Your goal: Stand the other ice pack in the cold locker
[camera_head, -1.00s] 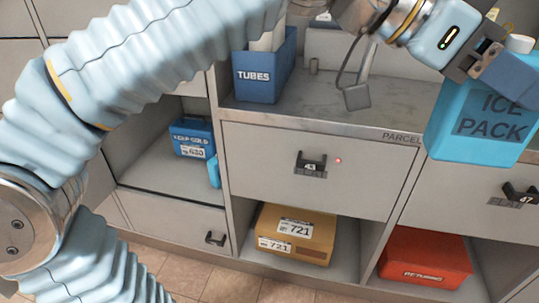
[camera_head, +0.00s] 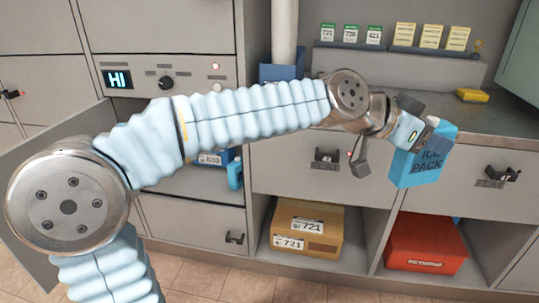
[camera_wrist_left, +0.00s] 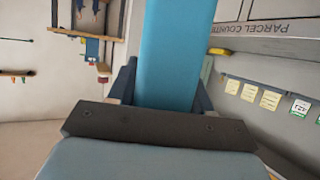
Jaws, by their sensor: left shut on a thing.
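My left gripper (camera_head: 431,136) is shut on a bright blue ice pack (camera_head: 415,170), held upright in front of the drawers below the counter. The pack also fills the middle of the left wrist view (camera_wrist_left: 178,50), between the fingers. At the left is the open cold locker (camera_head: 185,190), below a panel reading HI. My left arm covers much of its opening. Inside it are a blue keep-cold box (camera_head: 209,159), partly hidden, and a light blue object (camera_head: 235,176), probably an ice pack, at its right side. My right gripper is not in view.
An open grey door (camera_head: 45,150) stands at the left, partly behind my arm. A cardboard box (camera_head: 308,228) and a red returns box (camera_head: 425,245) fill lower cubbies. A blue tubes bin (camera_head: 281,72) and yellow object (camera_head: 473,95) are on the counter. Drawer handles (camera_head: 327,158) stick out.

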